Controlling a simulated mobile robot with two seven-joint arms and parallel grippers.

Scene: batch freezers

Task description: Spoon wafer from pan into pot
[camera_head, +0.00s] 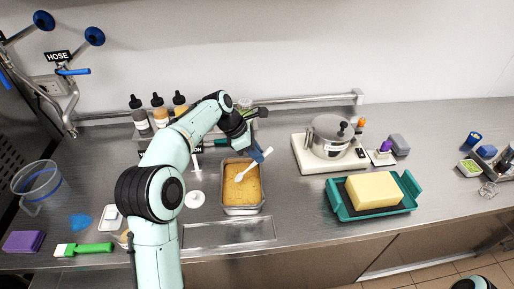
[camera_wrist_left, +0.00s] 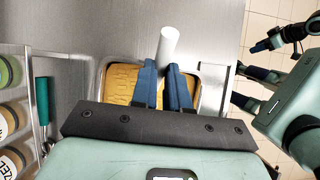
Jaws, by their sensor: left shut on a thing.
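The pan (camera_head: 243,211) is a metal rectangular tray filled with golden crumbly wafer (camera_head: 237,197). It also shows under the fingers in the left wrist view, with the wafer (camera_wrist_left: 121,83) inside. My left gripper (camera_head: 262,156) is over the pan's far side, its blue fingers (camera_wrist_left: 166,75) shut on a white spoon (camera_head: 247,171). The spoon slants down to the wafer; its handle (camera_wrist_left: 167,45) sticks out beyond the fingertips. Whether the bowl is loaded is unclear. The silver pot (camera_head: 328,140) stands to the right on a white base, its top partly covered.
A teal tray (camera_head: 412,190) with a yellow block (camera_head: 373,190) sits right of the pan. Several bottles (camera_head: 160,111) stand behind my left arm. Bare counter lies between pan and pot.

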